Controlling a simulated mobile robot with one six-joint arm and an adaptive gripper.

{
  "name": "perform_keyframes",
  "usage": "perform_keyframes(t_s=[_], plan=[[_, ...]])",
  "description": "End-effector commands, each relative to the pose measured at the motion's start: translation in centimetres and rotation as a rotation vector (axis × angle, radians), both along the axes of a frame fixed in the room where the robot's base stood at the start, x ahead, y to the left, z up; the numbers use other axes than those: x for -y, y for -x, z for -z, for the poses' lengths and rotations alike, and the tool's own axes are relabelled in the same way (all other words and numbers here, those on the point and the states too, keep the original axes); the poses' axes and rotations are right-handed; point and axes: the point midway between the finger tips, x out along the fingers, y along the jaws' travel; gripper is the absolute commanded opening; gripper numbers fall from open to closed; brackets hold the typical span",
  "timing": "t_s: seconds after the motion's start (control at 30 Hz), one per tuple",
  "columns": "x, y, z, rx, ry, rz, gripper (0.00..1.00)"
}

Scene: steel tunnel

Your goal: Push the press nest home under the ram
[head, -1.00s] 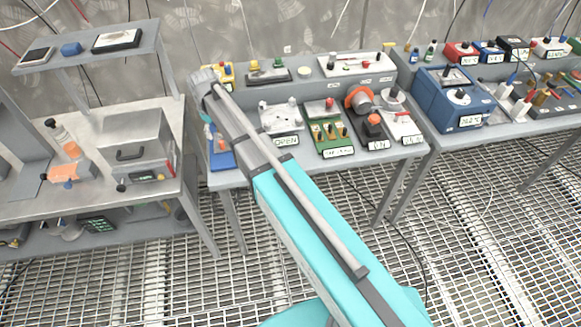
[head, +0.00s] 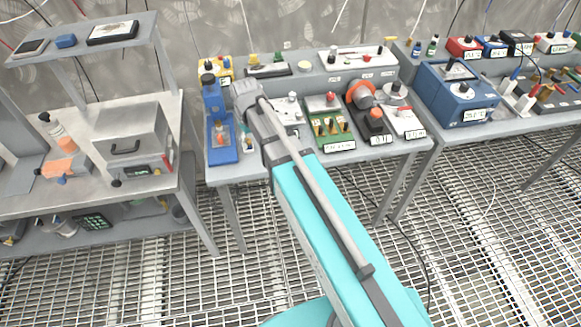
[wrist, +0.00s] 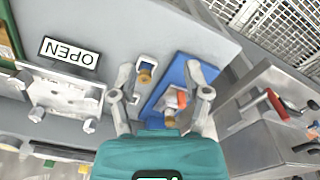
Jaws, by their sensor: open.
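The blue press (head: 211,97) stands upright at the left end of the middle bench, on a blue base plate (head: 224,156). In the wrist view the blue base (wrist: 182,68) lies below my fingers. A small pale and orange piece on it (wrist: 176,98), which looks like the nest, sits near my right finger; I cannot tell whether it touches. My gripper (wrist: 165,80) is open, its fingers spread on either side. A brass-coloured piece in a pale holder (wrist: 146,73) shows near the left finger. In the head view my wrist hides the gripper; the ram is not clear.
A white fixture (wrist: 62,95) with an OPEN label stands beside the press. A green board (head: 330,125) and a red-orange device (head: 362,96) stand farther right. A grey metal box (head: 134,145) is on the left bench, across a gap.

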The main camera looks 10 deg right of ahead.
Motion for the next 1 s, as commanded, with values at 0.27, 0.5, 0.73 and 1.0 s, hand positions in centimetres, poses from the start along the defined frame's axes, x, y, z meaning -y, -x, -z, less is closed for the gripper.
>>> perform_keyframes(t_s=[0.27, 0.5, 0.73, 1.0], plan=[[3.0, 2.7, 1.2, 0.0, 0.0, 0.093, 0.62], [5.4, 5.0, 2.1, 0.0, 0.0, 0.174, 0.62], [7.5, 7.3, 3.0, 0.0, 0.0, 0.251, 0.62], [9.3, 9.3, 3.8, 0.0, 0.0, 0.325, 0.62]])
